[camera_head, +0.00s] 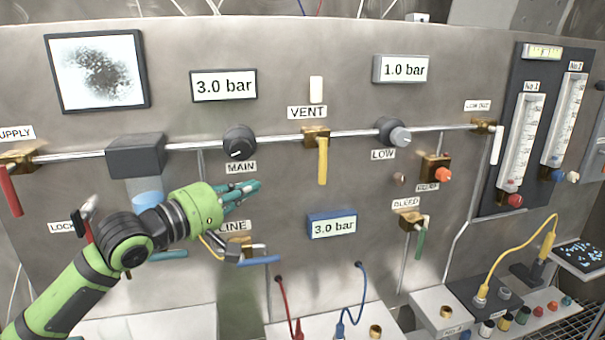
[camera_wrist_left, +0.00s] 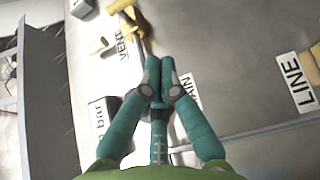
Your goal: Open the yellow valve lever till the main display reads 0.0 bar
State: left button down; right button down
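The yellow valve lever (camera_head: 322,160) hangs straight down from a brass valve on the horizontal pipe, under the VENT label (camera_head: 307,112). The upper left display (camera_head: 224,85), above the MAIN knob (camera_head: 239,142), reads 3.0 bar. My left gripper (camera_head: 252,187) is in front of the panel, left of and below the lever and apart from it. In the left wrist view its teal fingers (camera_wrist_left: 160,68) are together with nothing between them. Yellow parts near the VENT label (camera_wrist_left: 123,46) show at the top of that view. My right gripper is not in view.
A blue-framed display (camera_head: 332,226) also reads 3.0 bar, and the LOW display (camera_head: 401,69) reads 1.0 bar. A blue lever (camera_head: 258,261) is below my gripper. A red lever (camera_head: 10,190) hangs at far left, a green one (camera_head: 420,243) at right. Panel space between gripper and yellow lever looks clear.

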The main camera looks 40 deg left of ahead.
pick_arm(q)
jog(key=p, duration=0.3)
send_near(321, 160)
jog(key=w+a+f, duration=0.2)
jog(key=w+a, duration=0.3)
jog(key=w+d+p, duration=0.1)
jog(key=w+d+f+p, duration=0.1)
jog(key=d, duration=0.1)
jog(key=shift+w+d, duration=0.1)
jog(key=shift+d, duration=0.2)
jog(key=shift+w+d+f+t+b, duration=0.1)
jog(key=shift+w+f+t+b, duration=0.05)
jog(key=shift+t+b, duration=0.2)
